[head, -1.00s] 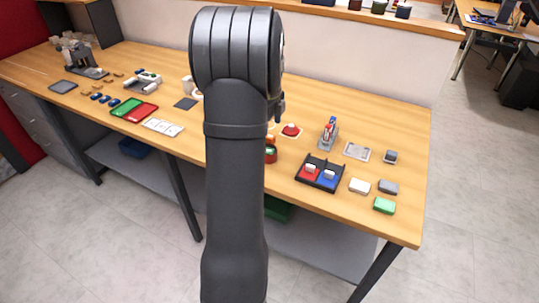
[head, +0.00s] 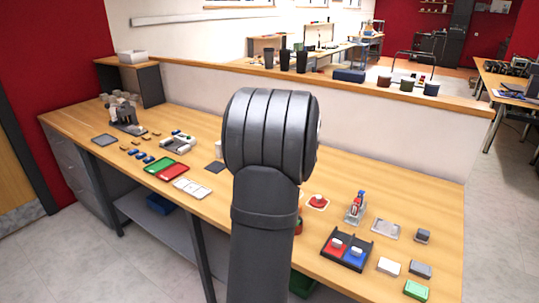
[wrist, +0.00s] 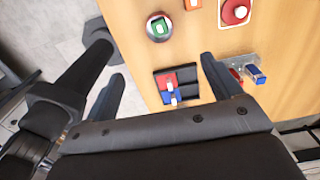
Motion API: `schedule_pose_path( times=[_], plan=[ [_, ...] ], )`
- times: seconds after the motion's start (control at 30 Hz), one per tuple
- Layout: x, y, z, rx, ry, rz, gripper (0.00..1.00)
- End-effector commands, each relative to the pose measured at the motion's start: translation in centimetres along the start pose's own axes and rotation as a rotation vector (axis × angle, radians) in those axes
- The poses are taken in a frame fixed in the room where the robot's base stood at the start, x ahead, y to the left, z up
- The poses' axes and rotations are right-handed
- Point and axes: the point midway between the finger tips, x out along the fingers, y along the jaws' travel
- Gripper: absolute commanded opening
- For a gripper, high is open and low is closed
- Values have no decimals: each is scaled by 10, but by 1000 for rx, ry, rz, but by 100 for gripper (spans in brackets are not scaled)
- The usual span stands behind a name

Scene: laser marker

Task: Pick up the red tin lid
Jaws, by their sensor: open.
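A round red piece, which looks like the red tin lid (head: 318,200), lies on a pale square on the bench, just right of my arm in the head view. In the wrist view the red lid (wrist: 234,13) is at the top right edge, with a paler knob-like middle. My gripper (wrist: 163,68) is open and empty, its two dark fingers spread over the bench. The lid is beyond the right fingertip and apart from it. In the head view my arm hides the gripper.
A black tray (head: 347,249) with red and blue compartments is right of my arm; in the wrist view the tray (wrist: 188,73) shows between the fingers. A small grey stand (head: 355,212) is right of the lid. A round green-topped item (wrist: 158,27) is nearby.

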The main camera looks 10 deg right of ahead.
Motion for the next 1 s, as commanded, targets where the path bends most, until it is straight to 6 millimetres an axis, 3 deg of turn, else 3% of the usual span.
schedule_pose_path(
  times=[0.2,0.5,0.6,0.77,1.0],
  plan=[
    [3,-10,4,-63,25,-18,84],
    [21,-90,33,-599,275,-134,84],
    [23,-106,40,-718,339,-150,84],
    [32,-117,40,-782,375,-153,84],
    [79,-130,27,-779,374,-151,84]
  ],
)
